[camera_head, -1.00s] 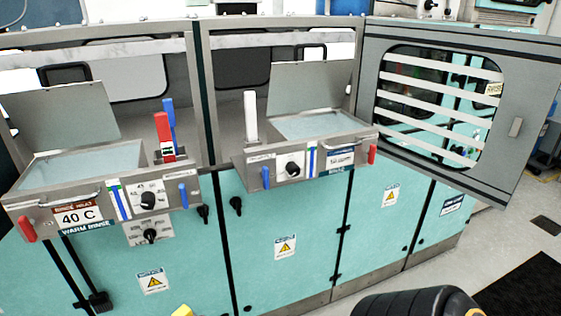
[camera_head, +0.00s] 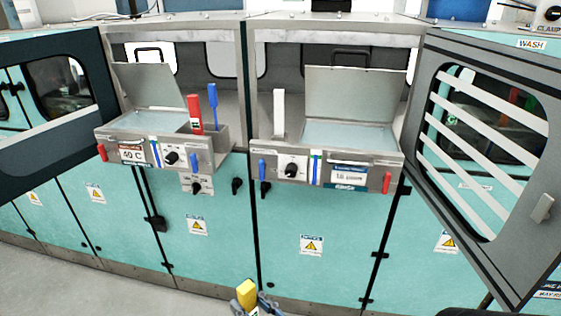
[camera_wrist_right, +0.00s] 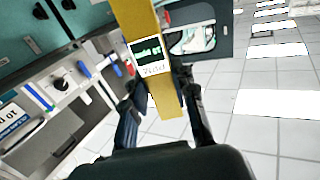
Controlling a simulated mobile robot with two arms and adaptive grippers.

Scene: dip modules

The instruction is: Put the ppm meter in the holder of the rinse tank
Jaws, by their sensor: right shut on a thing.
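The yellow ppm meter (camera_head: 246,293) is in my right gripper (camera_head: 262,308) at the bottom of the head view. In the right wrist view, the meter (camera_wrist_right: 142,35) shows as a long yellow bar with a small display, and my right gripper (camera_wrist_right: 160,98) is shut around it. The right tank (camera_head: 347,135), labelled rinse, has an open lid and a white upright device (camera_head: 279,112) at its left side. The left tank (camera_head: 153,126), marked 40 C, has a red device (camera_head: 195,115) and a blue device (camera_head: 213,105) upright at its right side. My left gripper is out of view.
An open grey door (camera_head: 487,150) with a barred window stands to the right of the rinse tank. Another door (camera_head: 55,100) stands at the left. Teal cabinet fronts (camera_head: 310,215) run below the tanks. The floor (camera_head: 60,280) in front is clear.

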